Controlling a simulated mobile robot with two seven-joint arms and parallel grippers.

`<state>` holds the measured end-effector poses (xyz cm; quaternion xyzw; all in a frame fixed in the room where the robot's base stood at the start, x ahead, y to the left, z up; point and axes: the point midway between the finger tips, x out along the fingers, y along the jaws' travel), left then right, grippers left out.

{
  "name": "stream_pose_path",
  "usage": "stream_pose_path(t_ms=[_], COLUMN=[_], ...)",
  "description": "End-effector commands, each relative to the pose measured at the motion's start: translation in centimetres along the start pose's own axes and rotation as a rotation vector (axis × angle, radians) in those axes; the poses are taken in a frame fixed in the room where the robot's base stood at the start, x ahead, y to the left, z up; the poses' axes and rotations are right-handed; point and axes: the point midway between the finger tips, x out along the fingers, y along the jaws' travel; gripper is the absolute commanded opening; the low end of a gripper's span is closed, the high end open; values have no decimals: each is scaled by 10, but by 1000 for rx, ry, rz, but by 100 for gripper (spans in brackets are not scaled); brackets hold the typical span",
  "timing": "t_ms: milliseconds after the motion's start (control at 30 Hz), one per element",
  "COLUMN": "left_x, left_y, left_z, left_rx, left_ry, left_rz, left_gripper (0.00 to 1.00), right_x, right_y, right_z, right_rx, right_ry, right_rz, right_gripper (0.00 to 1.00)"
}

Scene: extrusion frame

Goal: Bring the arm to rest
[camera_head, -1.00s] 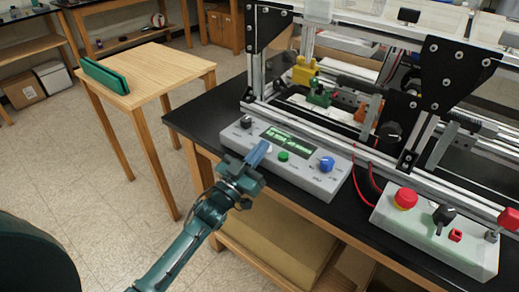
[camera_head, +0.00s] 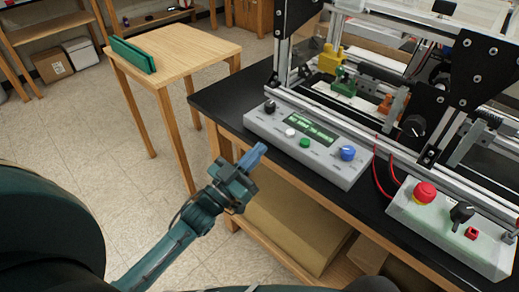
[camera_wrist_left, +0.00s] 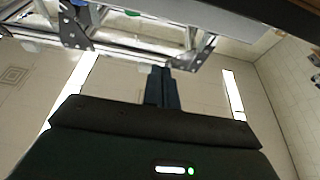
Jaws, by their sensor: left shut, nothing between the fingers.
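My left gripper (camera_head: 252,157) is shut and empty. In the head view it is in the air in front of the black bench's near edge, just left of and below the grey control box (camera_head: 318,146). Its shut fingers also show in the left wrist view (camera_wrist_left: 161,87), pointing away from the wrist. My left arm comes up from the bottom left. My right gripper is not in view.
The black bench (camera_head: 222,98) carries an aluminium extrusion frame (camera_head: 400,80) and a second box with a red emergency button (camera_head: 424,192). A small wooden table (camera_head: 190,50) with a green item (camera_head: 132,55) stands at the back left. Open floor (camera_head: 110,185) lies left of the bench.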

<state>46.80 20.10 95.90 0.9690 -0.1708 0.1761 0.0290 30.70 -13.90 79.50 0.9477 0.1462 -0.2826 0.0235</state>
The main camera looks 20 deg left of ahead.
Motion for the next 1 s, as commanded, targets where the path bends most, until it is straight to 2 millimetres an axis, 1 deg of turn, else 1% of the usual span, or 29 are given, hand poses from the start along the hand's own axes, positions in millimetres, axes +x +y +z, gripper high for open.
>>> stream_pose_path(t_ms=[333,400,467,567,600,667,700,733,800,900,1000], left_x=[0,-5,-14,-46,-62,-88,-106,-119,-146,-173,-184], left_y=[0,3,9,26,36,51,62,70,86,103,111], left_z=[0,6,16,46,58,75,84,90,99,105,108], left_rx=[-1,-4,-8,-16,-19,-24,-29,-32,-39,-47,-52], left_ry=[-3,-32,-95,-279,-371,-507,-595,-657,-781,-899,-952], left_rz=[-1,-12,-33,-81,-96,-109,-111,-109,-97,-77,-64], left_gripper=[0,0,0,0,0,0,0,0,0,0,0], right_x=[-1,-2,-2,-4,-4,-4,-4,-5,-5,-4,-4], right_y=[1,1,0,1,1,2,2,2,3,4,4], right_z=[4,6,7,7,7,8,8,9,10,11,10], right_rx=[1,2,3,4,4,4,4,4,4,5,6], right_ry=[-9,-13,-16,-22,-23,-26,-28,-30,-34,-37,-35], right_rz=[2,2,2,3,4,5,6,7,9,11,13], right_gripper=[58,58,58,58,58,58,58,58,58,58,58])
